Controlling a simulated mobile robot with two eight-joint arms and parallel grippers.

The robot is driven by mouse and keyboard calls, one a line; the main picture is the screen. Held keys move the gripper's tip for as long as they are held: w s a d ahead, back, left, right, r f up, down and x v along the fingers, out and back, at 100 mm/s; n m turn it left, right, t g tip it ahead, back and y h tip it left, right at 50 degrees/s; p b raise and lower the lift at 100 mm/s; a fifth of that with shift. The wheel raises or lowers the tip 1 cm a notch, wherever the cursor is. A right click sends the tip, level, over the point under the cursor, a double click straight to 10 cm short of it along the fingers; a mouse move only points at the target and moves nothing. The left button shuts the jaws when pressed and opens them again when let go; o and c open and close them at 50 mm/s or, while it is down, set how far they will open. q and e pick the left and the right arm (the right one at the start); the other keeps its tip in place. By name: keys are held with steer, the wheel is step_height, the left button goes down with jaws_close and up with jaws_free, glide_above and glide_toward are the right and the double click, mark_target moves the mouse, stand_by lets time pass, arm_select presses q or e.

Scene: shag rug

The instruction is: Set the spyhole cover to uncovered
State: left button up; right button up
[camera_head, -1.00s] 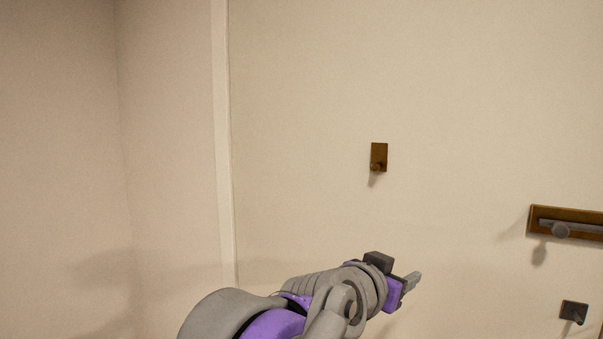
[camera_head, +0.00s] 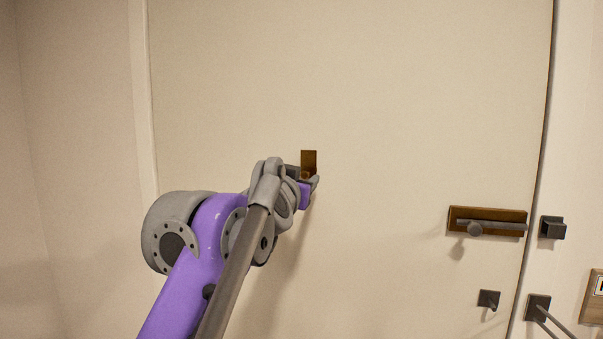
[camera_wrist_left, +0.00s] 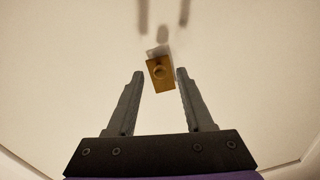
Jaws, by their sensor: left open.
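The spyhole cover (camera_head: 309,159) is a small brown upright plate on the cream door, with a round knob near its lower end. In the left wrist view the cover (camera_wrist_left: 160,72) with its knob lies ahead of my left gripper (camera_wrist_left: 159,83), roughly centred between the fingertips. My left gripper (camera_head: 314,183) is open and empty, at the cover's lower end in the head view, where it partly hides the knob. I cannot tell whether it touches the cover. My right gripper is not in view.
A door handle (camera_head: 488,223) on a brown plate and a small dark fitting (camera_head: 489,299) are at the door's right side. Beyond the door's edge are a dark square block (camera_head: 553,228) and another dark fitting (camera_head: 538,306). The door surface around the cover is clear.

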arm_select(q)
steer(key=shift+w+d, duration=0.1)
steer(key=shift+w, duration=0.45)
jaws_close()
